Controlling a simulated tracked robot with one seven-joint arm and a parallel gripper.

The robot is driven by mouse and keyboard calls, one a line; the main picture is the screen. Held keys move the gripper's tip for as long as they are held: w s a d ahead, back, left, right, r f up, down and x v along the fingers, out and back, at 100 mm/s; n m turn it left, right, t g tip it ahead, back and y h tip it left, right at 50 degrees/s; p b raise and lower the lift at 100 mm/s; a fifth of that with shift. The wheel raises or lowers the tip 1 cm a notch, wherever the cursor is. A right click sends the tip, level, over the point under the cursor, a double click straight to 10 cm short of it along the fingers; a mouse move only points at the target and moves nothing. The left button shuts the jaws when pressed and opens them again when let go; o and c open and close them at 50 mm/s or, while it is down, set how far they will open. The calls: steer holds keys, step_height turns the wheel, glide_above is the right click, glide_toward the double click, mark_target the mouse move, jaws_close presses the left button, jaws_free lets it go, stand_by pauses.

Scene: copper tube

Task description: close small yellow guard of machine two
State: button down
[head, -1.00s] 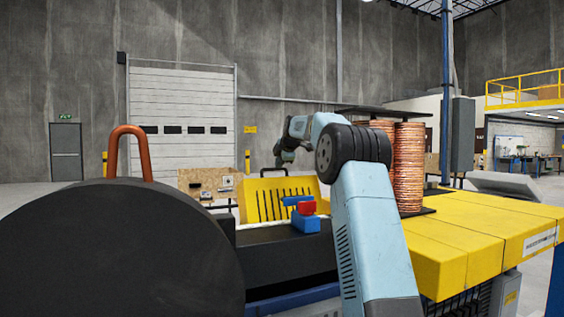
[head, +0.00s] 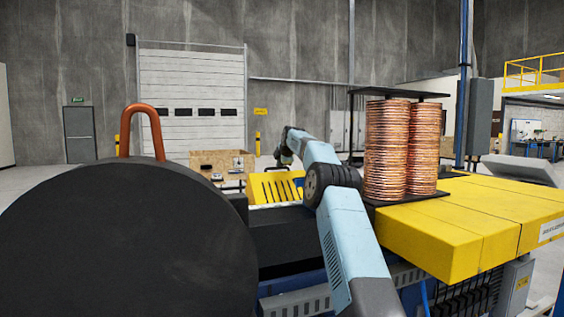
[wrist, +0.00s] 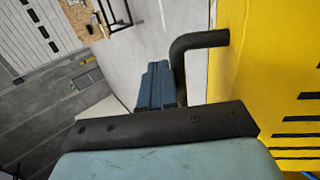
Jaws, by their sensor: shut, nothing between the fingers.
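The small yellow guard (head: 271,190) is a slotted panel beyond the dark machine bed in the head view, partly hidden behind my arm. In the wrist view the yellow panel (wrist: 260,65) fills the right side, and its black bent handle (wrist: 200,40) sticks out toward the left. My gripper (wrist: 154,85) is shut and empty, with its blue fingers beside the handle, on its left in that view. Whether they touch the handle I cannot tell. In the head view my gripper (head: 284,160) is small, just above the guard.
A big black drum (head: 125,240) with a copper tube loop (head: 142,115) blocks the near left. A wooden crate (head: 210,160) stands beyond. Open floor lies farther back.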

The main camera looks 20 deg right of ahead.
steer(key=shift+w+f, duration=0.2)
steer(key=shift+f, duration=0.05)
stand_by(0.3)
steer(key=v, duration=1.4)
glide_toward(270, 169)
steer(key=shift+t, duration=0.3)
steer(key=x, duration=0.7)
steer(key=shift+w+f, duration=0.15)
steer(key=shift+f, duration=0.15)
stand_by(0.6)
